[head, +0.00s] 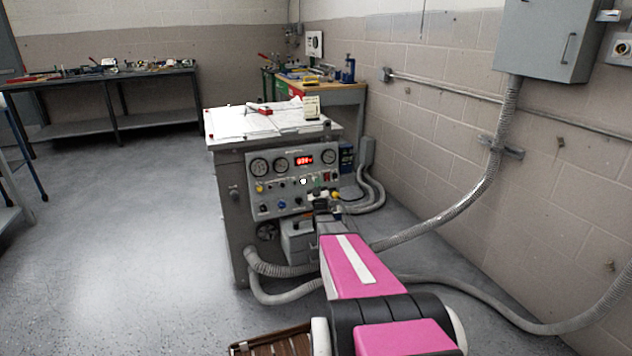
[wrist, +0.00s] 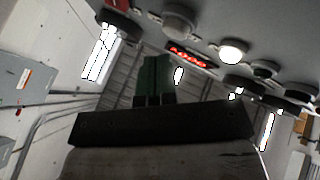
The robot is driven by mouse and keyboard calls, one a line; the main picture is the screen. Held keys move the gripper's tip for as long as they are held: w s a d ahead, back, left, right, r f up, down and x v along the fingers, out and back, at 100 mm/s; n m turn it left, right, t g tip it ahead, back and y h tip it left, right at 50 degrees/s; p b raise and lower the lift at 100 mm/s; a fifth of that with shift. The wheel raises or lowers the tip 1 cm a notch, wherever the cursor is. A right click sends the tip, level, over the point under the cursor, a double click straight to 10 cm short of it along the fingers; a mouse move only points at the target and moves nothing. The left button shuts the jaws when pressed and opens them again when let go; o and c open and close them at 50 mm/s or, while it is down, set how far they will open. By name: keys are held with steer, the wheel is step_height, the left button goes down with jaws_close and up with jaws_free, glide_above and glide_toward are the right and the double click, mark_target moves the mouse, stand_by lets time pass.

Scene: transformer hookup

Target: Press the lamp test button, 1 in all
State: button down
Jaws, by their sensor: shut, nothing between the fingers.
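A grey control panel (head: 290,182) is on the front of a bench, with gauges, a red digital display (head: 304,160) and several small buttons, knobs and lamps. One white round lamp (head: 303,181) is brightly lit; a bright round lamp (wrist: 232,50) also shows in the wrist view. I cannot tell which control is the lamp test button, as labels are too small. My gripper (head: 321,193) is at the lower right part of the panel and hides some of it. In the wrist view its green fingers (wrist: 153,78) are together and empty, with the panel above; contact is not visible.
The bench top (head: 240,122) holds papers and a red tool. A grey box (head: 298,240) and corrugated hoses (head: 282,270) sit below the panel. A thick conduit (head: 470,195) runs down the right wall. Floor to the left is clear.

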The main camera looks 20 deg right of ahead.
steer(key=shift+w, duration=0.2)
steer(key=shift+w, duration=0.25)
steer(key=shift+w+f, duration=0.15)
steer(key=shift+w, duration=0.25)
stand_by(1.0)
stand_by(0.3)
steer(key=shift+s, duration=0.85)
steer(key=s, duration=0.2)
steer(key=s+r, duration=0.1)
steer(key=s, duration=0.2)
steer(key=shift+d+r, duration=0.1)
stand_by(0.7)
